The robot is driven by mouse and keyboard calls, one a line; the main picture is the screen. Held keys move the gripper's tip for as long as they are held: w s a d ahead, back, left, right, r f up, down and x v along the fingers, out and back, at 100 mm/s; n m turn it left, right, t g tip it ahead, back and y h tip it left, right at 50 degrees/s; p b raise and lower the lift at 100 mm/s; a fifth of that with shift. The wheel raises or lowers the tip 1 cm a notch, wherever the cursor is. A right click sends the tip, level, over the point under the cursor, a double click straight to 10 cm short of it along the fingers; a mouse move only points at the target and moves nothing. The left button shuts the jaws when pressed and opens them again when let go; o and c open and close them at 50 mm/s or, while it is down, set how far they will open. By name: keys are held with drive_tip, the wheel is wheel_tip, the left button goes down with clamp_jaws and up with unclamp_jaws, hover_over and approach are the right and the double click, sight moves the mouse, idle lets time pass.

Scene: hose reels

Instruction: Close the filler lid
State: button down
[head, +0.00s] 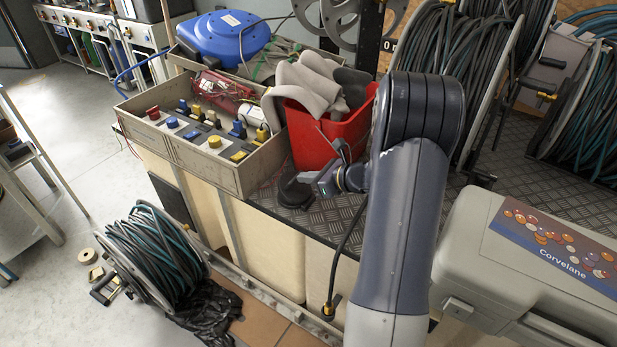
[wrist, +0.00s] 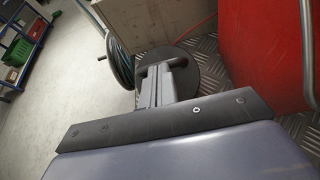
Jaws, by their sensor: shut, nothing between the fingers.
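The filler lid (head: 293,191) is a black round disc at the edge of the chequered metal deck, between the beige control box and the red bin. It looks low and roughly flat; I cannot tell whether it sits fully down. It also shows in the wrist view (wrist: 208,84), partly hidden behind my fingers. My gripper (head: 314,179) is shut and empty, just right of and above the lid in the head view. In the wrist view my gripper (wrist: 160,68) overlaps the lid's left part. I cannot tell whether the fingers touch it.
The red bin (head: 318,143) with grey gloves stands close behind my gripper. The beige control box (head: 215,173) is left of the lid. A black hose (head: 349,237) hangs over the deck edge. A grey case (head: 490,260) lies at right. A hose reel (head: 150,258) stands on the floor.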

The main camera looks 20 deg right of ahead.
sight(288, 179)
drive_tip(key=shift+w+a+r+p, duration=0.1)
drive_tip(key=shift+r+p, duration=0.05)
drive_tip(key=shift+p, duration=0.25)
drive_tip(key=p, duration=0.1)
drive_tip(key=g+p, duration=0.1)
drive_tip(key=p, duration=0.1)
drive_tip(key=shift+w+a+r+h, duration=0.15)
drive_tip(key=shift+w+a+h, duration=0.15)
drive_tip(key=shift+w+h, duration=0.1)
drive_tip(key=w+a+g+h+p, duration=0.1)
drive_tip(key=g+p, duration=0.1)
drive_tip(key=p, duration=0.3)
drive_tip(key=shift+w+p, duration=0.2)
drive_tip(key=shift+p, duration=0.1)
drive_tip(key=shift+w+a+f+g+h+p, duration=0.2)
drive_tip(key=shift+w+f+g+h+p, duration=0.35)
drive_tip(key=shift+p, duration=0.55)
drive_tip(key=shift+w+a+f, duration=0.15)
drive_tip(key=shift+f, duration=0.4)
drive_tip(key=w+r+p+v, duration=0.1)
drive_tip(key=p+v, duration=0.1)
drive_tip(key=v, duration=1.2)
drive_tip(key=shift+a, duration=0.3)
